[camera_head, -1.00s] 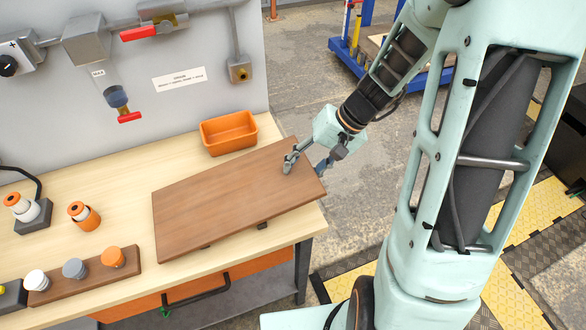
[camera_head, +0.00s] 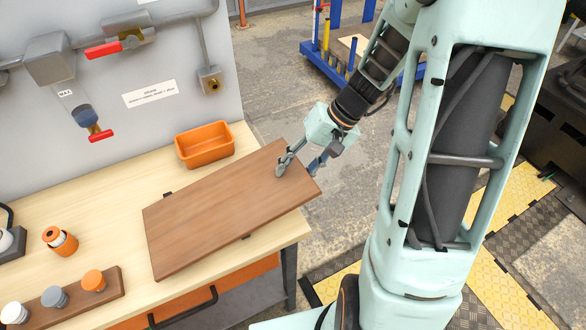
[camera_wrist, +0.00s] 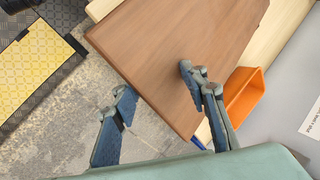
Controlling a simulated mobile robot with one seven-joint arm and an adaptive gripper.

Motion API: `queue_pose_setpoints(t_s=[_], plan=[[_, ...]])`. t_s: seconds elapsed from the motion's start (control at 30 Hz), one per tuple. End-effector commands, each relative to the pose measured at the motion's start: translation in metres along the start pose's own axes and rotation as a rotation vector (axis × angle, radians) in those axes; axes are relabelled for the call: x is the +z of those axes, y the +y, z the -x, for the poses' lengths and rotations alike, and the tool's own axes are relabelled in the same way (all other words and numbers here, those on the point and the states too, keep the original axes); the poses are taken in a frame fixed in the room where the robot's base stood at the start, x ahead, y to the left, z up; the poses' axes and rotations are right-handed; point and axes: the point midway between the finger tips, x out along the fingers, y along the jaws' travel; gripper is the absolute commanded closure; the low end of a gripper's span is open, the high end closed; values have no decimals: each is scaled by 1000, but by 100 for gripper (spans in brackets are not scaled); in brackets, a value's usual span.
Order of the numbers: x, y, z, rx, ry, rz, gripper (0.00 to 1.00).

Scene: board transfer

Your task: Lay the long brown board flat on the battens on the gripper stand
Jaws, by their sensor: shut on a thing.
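The long brown board (camera_head: 215,215) spans the right part of the wooden bench, its left end close to the front edge. My gripper (camera_head: 300,168) is shut on the board's right end, one finger over its top face. In the wrist view the board (camera_wrist: 185,45) runs away from my gripper (camera_wrist: 156,82), with the other finger beside its edge. Small dark ends, perhaps of the battens, peek out at the board's back edge (camera_head: 167,194) and front edge (camera_head: 246,237). The rest is hidden under the board. I cannot tell whether the board touches them.
An orange bin (camera_head: 205,160) stands behind the board; it also shows in the wrist view (camera_wrist: 244,100). A grey panel (camera_head: 185,50) with red-handled valves closes the back.

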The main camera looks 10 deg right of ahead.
Motion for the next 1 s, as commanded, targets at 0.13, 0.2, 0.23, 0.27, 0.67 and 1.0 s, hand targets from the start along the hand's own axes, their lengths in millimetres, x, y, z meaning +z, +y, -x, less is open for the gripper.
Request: queue_pose_setpoints(t_s=[0.13,0.2,0.23,0.27,0.67,1.0], plan=[[-1,13,14,6,5,-2,70],[-1,18,20,7,6,-1,70],[-1,19,22,7,6,-1,70],[-1,20,23,6,5,-1,70],[0,26,31,5,5,-1,70],[1,40,49,4,3,0,70]])
